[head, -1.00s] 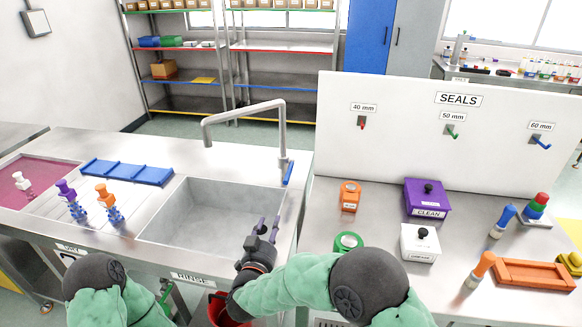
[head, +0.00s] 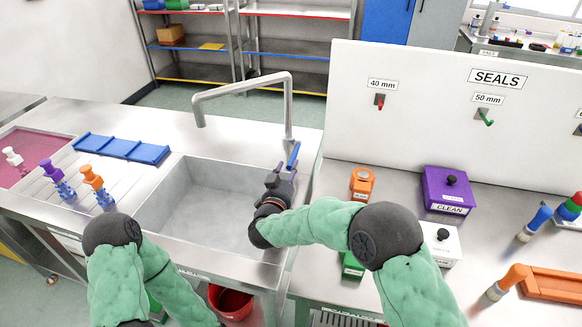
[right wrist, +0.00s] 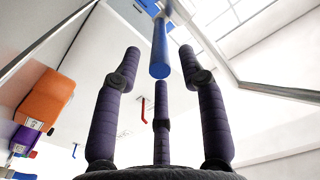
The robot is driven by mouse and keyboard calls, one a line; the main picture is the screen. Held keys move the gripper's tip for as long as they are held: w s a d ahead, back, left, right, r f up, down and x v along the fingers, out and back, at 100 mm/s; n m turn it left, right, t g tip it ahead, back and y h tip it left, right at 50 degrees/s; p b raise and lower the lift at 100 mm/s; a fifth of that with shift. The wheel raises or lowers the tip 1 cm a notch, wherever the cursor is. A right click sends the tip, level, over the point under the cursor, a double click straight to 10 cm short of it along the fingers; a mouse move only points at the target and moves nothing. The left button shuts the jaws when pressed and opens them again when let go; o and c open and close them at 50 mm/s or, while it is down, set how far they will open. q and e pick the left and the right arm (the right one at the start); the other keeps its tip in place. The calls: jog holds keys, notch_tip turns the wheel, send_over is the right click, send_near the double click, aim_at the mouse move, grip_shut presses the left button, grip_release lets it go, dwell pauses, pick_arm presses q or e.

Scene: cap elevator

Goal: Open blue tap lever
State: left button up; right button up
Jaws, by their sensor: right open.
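The blue tap lever (head: 294,155) sits at the base of the tall steel tap (head: 288,110), at the sink's back right corner. In the right wrist view the lever (right wrist: 160,48) is a blue rod, its end showing between the spread fingertips. My right gripper (head: 280,174) is open just in front of and below the lever, over the sink's right rim. Its dark fingers (right wrist: 158,62) stand apart around the lever's end; I cannot tell whether any touches it. My left arm is at the lower left, and its gripper is out of view.
The sink basin (head: 200,208) is empty. An orange box (head: 362,182), a purple box (head: 448,190) and a white box (head: 441,244) stand on the right counter. The white SEALS panel (head: 430,150) rises behind them. A red bucket (head: 232,303) is below the sink.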

aim_at(293, 154)
jog(key=shift+b+x, duration=0.3)
jog(key=shift+x, duration=1.3)
grip_shut()
